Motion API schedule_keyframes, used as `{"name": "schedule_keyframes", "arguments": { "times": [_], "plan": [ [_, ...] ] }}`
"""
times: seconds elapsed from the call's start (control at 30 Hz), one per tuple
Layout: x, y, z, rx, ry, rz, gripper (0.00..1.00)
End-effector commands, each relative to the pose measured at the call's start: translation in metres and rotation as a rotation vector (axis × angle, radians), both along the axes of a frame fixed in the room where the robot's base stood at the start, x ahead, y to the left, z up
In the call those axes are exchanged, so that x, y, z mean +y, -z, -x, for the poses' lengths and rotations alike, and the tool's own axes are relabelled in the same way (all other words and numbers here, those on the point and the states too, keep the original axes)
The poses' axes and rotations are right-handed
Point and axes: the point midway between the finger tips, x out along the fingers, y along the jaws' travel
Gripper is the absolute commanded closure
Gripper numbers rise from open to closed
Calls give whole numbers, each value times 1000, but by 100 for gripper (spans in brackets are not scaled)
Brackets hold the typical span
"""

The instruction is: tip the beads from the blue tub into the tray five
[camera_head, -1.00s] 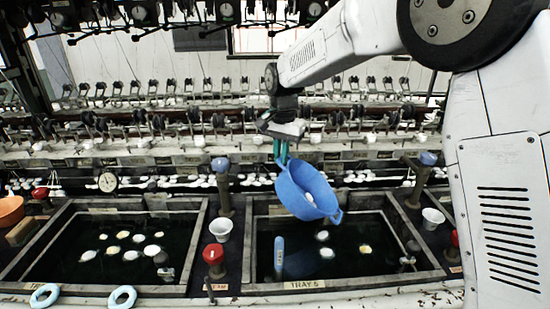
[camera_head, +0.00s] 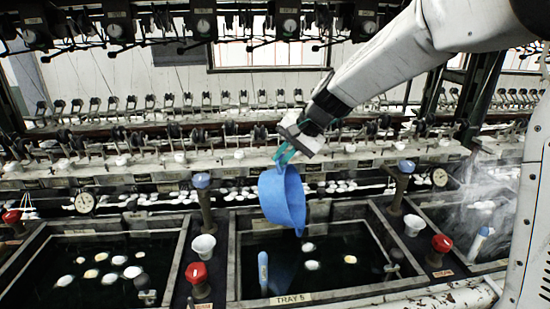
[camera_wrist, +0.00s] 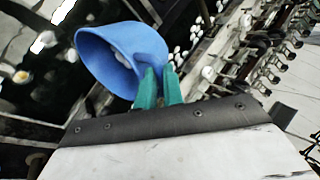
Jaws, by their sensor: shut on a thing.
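My gripper (camera_head: 287,154) is shut on the rim of the blue tub (camera_head: 281,196) with its teal fingers. The tub hangs in the air above tray five (camera_head: 350,292), a dark, liquid-filled basin labelled "TRAY 5". The tub is tilted steeply, almost on its side, with one lug at its lower edge. Its inside is hidden in the head view. In the wrist view the tub (camera_wrist: 140,42) shows part of its mouth, with something pale inside. No falling beads can be made out. Several pale pieces (camera_head: 312,265) float in tray five.
Another basin (camera_head: 100,235) with floating pale pieces lies to the left, and a steaming one to the right. White cups (camera_head: 203,247), red knobs (camera_head: 197,272) and posts (camera_head: 205,205) stand between the basins. A blue-topped stick (camera_head: 263,272) stands in tray five. Reeling machinery runs behind.

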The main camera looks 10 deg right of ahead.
Motion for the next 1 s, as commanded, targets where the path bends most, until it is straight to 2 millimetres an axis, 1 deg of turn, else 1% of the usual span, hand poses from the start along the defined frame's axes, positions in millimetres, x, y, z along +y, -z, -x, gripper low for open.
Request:
{"name": "schedule_keyframes", "arguments": {
  "times": [0.1, 1.0],
  "plan": [
    [-9, -4, 4, -25, 4, -41, 100],
    [-68, -30, 37, -197, 5, -355, 100]
  ]
}}
